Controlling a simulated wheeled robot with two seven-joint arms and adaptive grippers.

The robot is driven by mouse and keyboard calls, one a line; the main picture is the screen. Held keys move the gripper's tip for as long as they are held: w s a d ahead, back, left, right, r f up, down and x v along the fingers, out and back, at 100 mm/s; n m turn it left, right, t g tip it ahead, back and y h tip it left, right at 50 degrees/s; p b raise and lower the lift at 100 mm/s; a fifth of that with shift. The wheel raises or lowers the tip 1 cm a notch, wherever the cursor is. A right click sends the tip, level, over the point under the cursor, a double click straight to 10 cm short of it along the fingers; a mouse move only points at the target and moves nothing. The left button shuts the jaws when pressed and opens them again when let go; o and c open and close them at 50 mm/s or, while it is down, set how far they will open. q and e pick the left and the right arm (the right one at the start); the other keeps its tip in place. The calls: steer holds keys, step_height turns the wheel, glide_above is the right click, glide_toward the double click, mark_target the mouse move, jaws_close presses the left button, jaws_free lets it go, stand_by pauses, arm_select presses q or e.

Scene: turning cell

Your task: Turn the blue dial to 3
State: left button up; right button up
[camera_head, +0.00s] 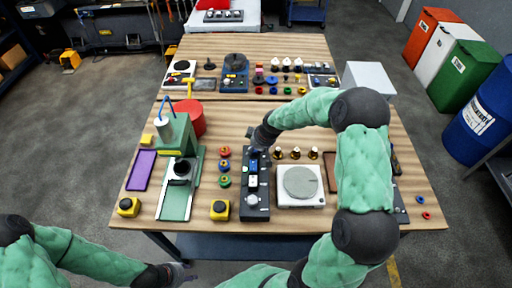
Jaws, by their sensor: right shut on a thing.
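A long dark control panel (257,212) lies on the wooden table near the front middle, with several small light and blue parts and a round knob along it. My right gripper (259,150) points down onto the far end of this panel and is shut on the blue dial there. The gripper covers the dial, so its pointer and numbers cannot be read. My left gripper (188,273) is low in front of the table's front edge, apart from everything. It is too small and dark to tell whether its fingers are open.
A white unit with a round grey disc (300,183) stands right beside the panel. Red, blue and green rings (225,166) and a yellow button box (220,210) lie to its left. A green machine (178,135) stands further left. Small brass parts (295,153) stand near my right forearm.

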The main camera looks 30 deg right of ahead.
steer(key=m+b, duration=0.1)
steer(key=b, duration=0.1)
steer(key=m+h+b, duration=0.1)
steer(key=b, duration=0.1)
steer(key=m+b, duration=0.1)
steer(key=b, duration=0.1)
steer(key=shift+w+a, duration=0.2)
steer(key=shift+a, duration=0.05)
steer(key=shift+r+m+h+b, duration=0.15)
steer(key=shift+m+h+b, duration=0.15)
steer(key=shift+m+b, duration=0.5)
steer(key=shift+r+b, duration=0.1)
steer(key=shift+b, duration=0.35)
steer(key=shift+r, duration=0.1)
steer(key=o, duration=1.1)
steer(key=shift+w, duration=0.1)
steer(key=shift+a, duration=0.1)
steer(key=v, duration=1.1)
steer(key=shift+s+a+r, duration=0.15)
steer(key=shift+s+r, duration=0.1)
steer(key=shift+s, duration=0.2)
